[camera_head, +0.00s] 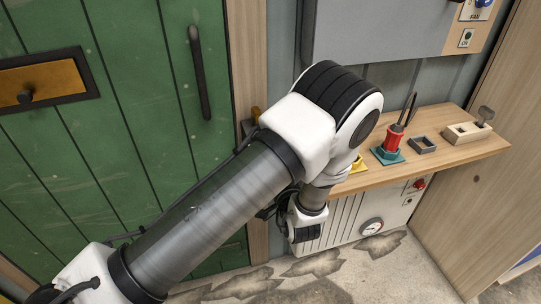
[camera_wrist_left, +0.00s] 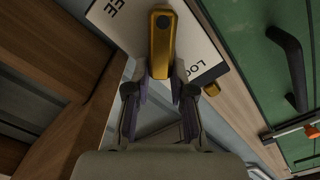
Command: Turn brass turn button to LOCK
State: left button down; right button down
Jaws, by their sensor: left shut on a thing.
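The brass turn button (camera_wrist_left: 161,42) stands on a white plate (camera_wrist_left: 194,28) in the left wrist view. Its long axis runs up and down the picture, between the partly visible letters "EE" on the left and "LOC" on the right. My left gripper (camera_wrist_left: 160,88) is shut on the button's near end, one finger on each side. A small brass block (camera_wrist_left: 211,89) sits at the plate's lower right edge, apart from the button. In the head view my left arm crosses the middle and hides the gripper. My right gripper is in neither view.
A green plank door (camera_head: 150,115) with a dark handle (camera_head: 199,72) fills the left of the head view. A grey cabinet (camera_head: 380,30) hangs above.

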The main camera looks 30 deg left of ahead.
pick_arm(q)
jog(key=f+m+p, duration=0.1)
jog(key=m, duration=0.8)
jog(key=s+a+f+m+p, duration=0.1)
jog(key=f+m, duration=0.1)
jog(key=m, duration=0.7)
jog(key=f+m+p, duration=0.1)
jog(key=m, duration=0.8)
jog(key=shift+s+a+f, duration=0.2)
jog(key=shift+f, duration=0.15)
jog(key=c, duration=1)
grip_release()
jog(key=shift+f, duration=0.1)
